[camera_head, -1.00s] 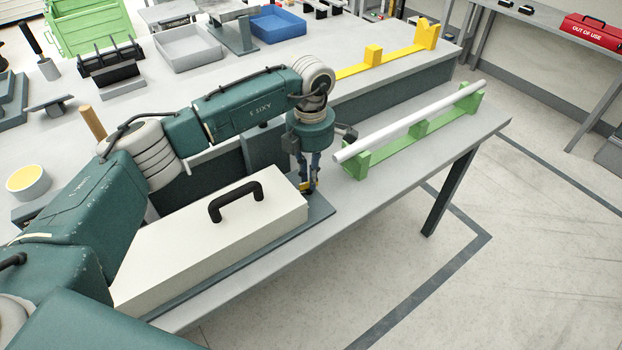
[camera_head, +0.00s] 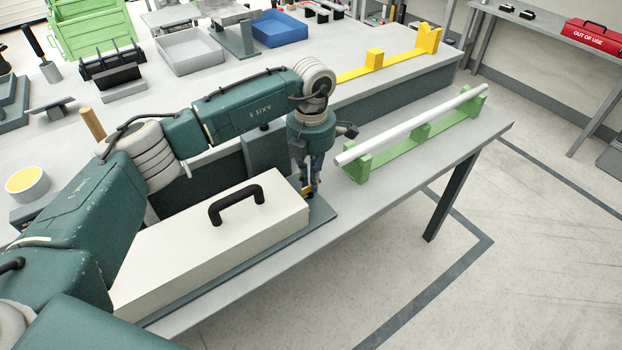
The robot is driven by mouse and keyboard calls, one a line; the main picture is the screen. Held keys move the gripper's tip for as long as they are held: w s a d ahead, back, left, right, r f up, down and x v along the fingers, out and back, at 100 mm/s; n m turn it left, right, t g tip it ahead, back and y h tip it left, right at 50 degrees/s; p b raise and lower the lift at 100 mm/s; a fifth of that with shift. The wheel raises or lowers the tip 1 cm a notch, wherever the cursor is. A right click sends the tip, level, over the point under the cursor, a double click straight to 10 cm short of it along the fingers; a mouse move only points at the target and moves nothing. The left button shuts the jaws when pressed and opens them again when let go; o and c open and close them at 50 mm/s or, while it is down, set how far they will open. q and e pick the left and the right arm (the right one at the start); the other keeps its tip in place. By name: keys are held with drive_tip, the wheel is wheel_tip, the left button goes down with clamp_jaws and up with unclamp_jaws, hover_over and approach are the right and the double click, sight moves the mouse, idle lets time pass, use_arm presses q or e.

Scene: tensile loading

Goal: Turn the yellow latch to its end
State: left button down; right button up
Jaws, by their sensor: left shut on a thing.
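The yellow latch (camera_head: 307,190) shows as a small patch at the right end of a white box with a black handle (camera_head: 238,205). My left gripper (camera_head: 309,188) points down there and is shut on the latch. Its fingers hide most of the latch, so its exact angle cannot be told. My right gripper is not in view.
The box lies on a dark plate (camera_head: 322,212) on the bench. A white rod (camera_head: 410,125) rests on a green stand (camera_head: 405,148) to the right. A yellow stand (camera_head: 390,60) and a blue tray (camera_head: 278,27) are farther back.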

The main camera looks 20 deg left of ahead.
use_arm(q)
drive_tip(key=c, duration=1.8)
unclamp_jaws()
drive_tip(key=shift+r, duration=0.2)
wheel_tip(320, 180, up, 12)
drive_tip(key=shift+f, duration=0.15)
